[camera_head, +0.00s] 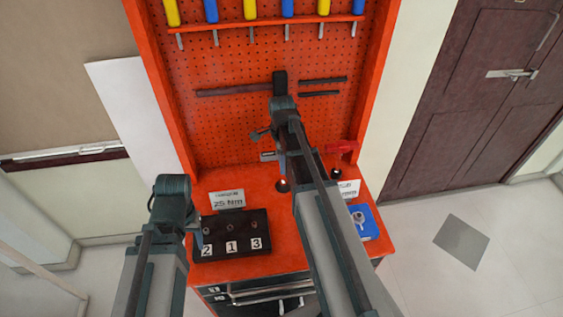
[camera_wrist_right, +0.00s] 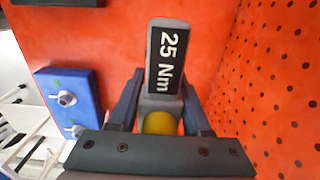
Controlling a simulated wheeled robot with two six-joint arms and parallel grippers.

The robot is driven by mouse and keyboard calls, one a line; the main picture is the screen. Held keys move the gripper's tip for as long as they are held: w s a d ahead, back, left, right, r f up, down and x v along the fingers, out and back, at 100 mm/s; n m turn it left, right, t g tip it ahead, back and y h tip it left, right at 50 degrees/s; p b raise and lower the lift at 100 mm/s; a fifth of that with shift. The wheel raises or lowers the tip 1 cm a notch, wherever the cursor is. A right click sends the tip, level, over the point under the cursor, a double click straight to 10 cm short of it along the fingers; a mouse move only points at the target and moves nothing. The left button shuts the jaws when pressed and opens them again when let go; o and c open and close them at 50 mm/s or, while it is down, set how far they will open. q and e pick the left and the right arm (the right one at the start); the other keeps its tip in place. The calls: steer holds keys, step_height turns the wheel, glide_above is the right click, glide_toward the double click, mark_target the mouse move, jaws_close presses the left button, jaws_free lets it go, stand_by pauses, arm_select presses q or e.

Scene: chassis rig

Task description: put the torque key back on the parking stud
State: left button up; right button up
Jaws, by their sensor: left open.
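The torque key (camera_wrist_right: 166,60) carries a "25 Nm" label and has a yellow part near my right gripper (camera_wrist_right: 160,105). The two fingers press on either side of its grey body. In the head view my right gripper (camera_head: 272,150) is raised in front of the pegboard, and the key's grey end (camera_head: 267,156) shows beside it. A dark round knob (camera_head: 282,185) stands on the bench below; I cannot tell whether it is the parking stud. My left gripper (camera_head: 198,235) is open at the left edge of the numbered black block (camera_head: 245,249).
A blue block (camera_head: 369,225) sits at the right edge. A "25 Nm" sign (camera_head: 228,199) stands behind the black block. Several screwdrivers hang on the pegboard (camera_head: 225,130).

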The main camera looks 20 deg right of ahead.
steer(key=o, duration=0.4)
step_height(320, 180, up, 14)
steer(key=p, duration=1.4)
arm_select(q)
step_height(320, 180, up, 14)
arm_select(e)
steer(key=shift+f, duration=0.1)
arm_select(q)
steer(key=shift+s+f, duration=0.1)
steer(key=shift+f, duration=0.05)
